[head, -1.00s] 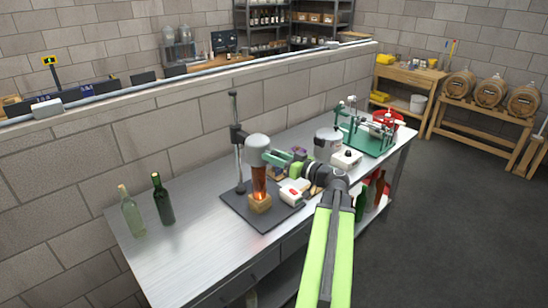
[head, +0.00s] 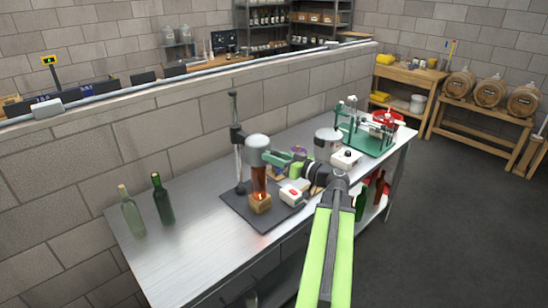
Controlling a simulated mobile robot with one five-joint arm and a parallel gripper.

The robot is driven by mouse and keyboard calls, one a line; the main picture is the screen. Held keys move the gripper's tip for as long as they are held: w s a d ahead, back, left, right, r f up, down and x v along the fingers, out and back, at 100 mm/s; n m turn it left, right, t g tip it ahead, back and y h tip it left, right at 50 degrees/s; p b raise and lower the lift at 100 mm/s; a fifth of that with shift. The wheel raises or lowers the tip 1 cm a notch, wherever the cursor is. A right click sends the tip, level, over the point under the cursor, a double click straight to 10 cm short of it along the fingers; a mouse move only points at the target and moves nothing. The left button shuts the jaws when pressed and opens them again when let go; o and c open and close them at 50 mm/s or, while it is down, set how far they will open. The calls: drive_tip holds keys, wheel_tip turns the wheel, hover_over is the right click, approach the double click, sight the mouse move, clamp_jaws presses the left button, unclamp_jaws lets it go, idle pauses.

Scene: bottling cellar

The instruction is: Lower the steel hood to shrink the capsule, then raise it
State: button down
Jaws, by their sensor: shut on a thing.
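The steel hood (head: 257,149) is a grey dome on an upright post (head: 236,130) that rises from a dark base plate (head: 240,212). It sits over the top of a brown bottle (head: 259,182), which stands upright in a wooden block (head: 260,204). An orange glow shows low on the bottle. The capsule cannot be made out under the hood. My gripper (head: 272,156) reaches in from the right and is shut at the hood's right side; what it grips there is partly hidden. A white box with a red button (head: 292,194) stands right of the block.
Two green bottles (head: 162,201) stand on the steel bench (head: 196,245) at the left. A grey pot (head: 327,145), a white device (head: 346,159) and a green-based machine (head: 366,138) stand to the right. The bench's front left is clear.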

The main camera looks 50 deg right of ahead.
wheel_tip(320, 180, up, 11)
drive_tip(key=p, duration=1.1)
drive_tip(key=shift+r, duration=0.15)
drive_tip(key=shift+d, duration=0.1)
drive_tip(key=c, duration=1)
unclamp_jaws()
drive_tip(key=shift+s, duration=0.1)
drive_tip(key=s+d, duration=0.2)
drive_tip(key=s, duration=1.5)
drive_tip(key=shift+f, duration=0.2)
drive_tip(key=shift+s, duration=0.1)
